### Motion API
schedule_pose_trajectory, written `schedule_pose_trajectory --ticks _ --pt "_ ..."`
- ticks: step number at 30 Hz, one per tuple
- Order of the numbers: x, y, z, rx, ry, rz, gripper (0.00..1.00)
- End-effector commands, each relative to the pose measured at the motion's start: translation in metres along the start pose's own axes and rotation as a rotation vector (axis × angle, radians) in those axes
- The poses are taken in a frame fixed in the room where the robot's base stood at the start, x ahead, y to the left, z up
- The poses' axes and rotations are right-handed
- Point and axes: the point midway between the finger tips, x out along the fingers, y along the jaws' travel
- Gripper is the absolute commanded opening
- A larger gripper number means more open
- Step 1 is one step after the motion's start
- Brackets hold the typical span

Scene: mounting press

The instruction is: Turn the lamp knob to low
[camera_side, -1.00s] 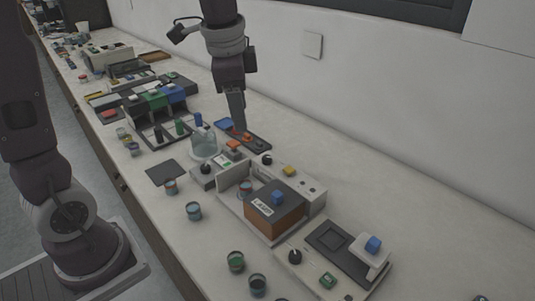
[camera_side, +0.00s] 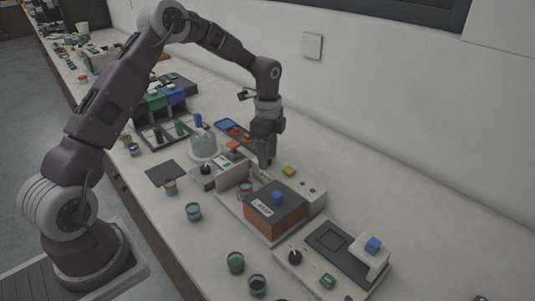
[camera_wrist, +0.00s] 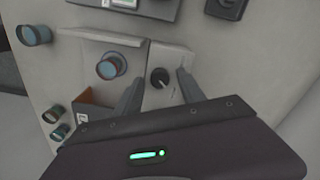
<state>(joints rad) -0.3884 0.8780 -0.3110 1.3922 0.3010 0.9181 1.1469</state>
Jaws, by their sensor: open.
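My gripper (camera_side: 265,160) points down over the back left end of the pale grey unit (camera_side: 311,190) behind the orange-brown block. In the wrist view, a round black knob (camera_wrist: 160,77) with a light pointer mark sits on a pale grey housing (camera_wrist: 167,60). My gripper (camera_wrist: 160,85) is open, its fingers on either side of that knob in the picture. I cannot tell whether they touch it. In the side view, my fingers hide this knob. No lamp label or setting mark is readable.
The orange-brown block (camera_side: 275,220) with a blue top piece stands close in front. Another black knob (camera_side: 205,169) is on a display unit to the left, and a third knob (camera_side: 295,257) is at front right. Several jars stand along the front.

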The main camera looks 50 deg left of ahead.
Motion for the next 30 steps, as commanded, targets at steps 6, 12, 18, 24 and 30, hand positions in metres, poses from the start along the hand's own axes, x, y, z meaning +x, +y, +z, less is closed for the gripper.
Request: schedule_pose_trajectory --ticks 6,12,18,24,30 --pt "-0.0005 0.0000 -0.0001 0.000 0.000 0.000 0.29" --pt "-0.0007 0.0000 -0.0001 -0.001 0.000 0.000 0.00" --pt "-0.0009 0.0000 -0.0002 -0.010 0.000 -0.001 0.00" --pt "-0.0011 -0.0001 -0.0004 -0.081 0.000 -0.001 0.00" --pt "-0.0014 -0.0006 -0.0002 -0.230 0.000 -0.002 0.00"
